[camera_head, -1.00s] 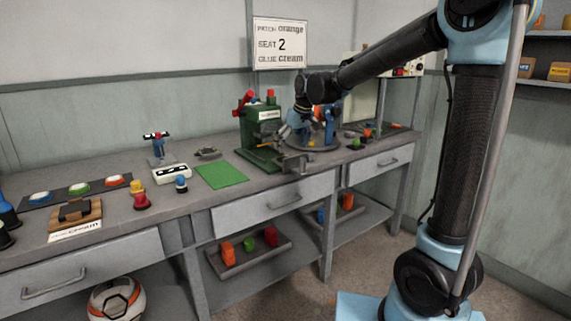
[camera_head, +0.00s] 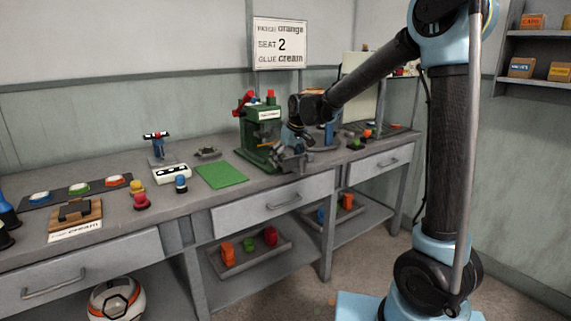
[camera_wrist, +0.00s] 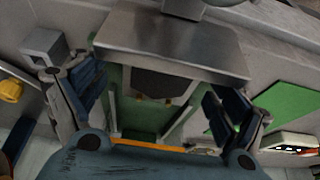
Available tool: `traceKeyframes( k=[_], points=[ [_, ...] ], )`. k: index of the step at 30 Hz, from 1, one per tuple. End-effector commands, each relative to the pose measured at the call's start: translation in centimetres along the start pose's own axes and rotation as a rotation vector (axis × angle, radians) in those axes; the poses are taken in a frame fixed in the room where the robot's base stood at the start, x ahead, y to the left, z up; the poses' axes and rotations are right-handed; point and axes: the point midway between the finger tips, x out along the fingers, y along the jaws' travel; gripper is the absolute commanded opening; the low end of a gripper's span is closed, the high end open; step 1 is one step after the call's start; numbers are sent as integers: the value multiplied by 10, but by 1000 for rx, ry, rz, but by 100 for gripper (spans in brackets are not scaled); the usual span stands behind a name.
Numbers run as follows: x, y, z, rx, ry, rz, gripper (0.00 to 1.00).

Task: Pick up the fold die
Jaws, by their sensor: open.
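My gripper (camera_head: 300,150) is low over the bench, at the right front of the green press (camera_head: 262,132). In the wrist view my gripper (camera_wrist: 153,90) is open, with dark blue fingers apart on either side. Between and beyond them show a wide grey metal plate (camera_wrist: 170,45) and green press parts (camera_wrist: 120,100). Nothing is visibly held. I cannot tell for certain which piece is the fold die; no label names it. My gripper and wrist hide part of the press front and the bench there.
A green mat (camera_head: 221,175) lies left of the press. A round turntable (camera_head: 325,140) is behind my wrist at the right. Red (camera_head: 142,201), yellow and blue pieces stand farther left. A sign (camera_head: 279,42) stands behind. The bench front edge is close below my gripper.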

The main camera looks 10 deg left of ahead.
Motion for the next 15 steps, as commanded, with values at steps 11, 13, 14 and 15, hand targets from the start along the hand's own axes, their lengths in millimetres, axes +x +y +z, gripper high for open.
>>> traceKeyframes(
  k=[11, 13, 14, 15],
  points=[
    [0, 0, 0, 0, 0, 0, 35],
    [0, 0, 0, 0, 0, 0, 35],
    [0, 0, 0, 0, 0, 0, 35],
    [0, 0, 0, 0, 0, 0, 35]
  ],
)
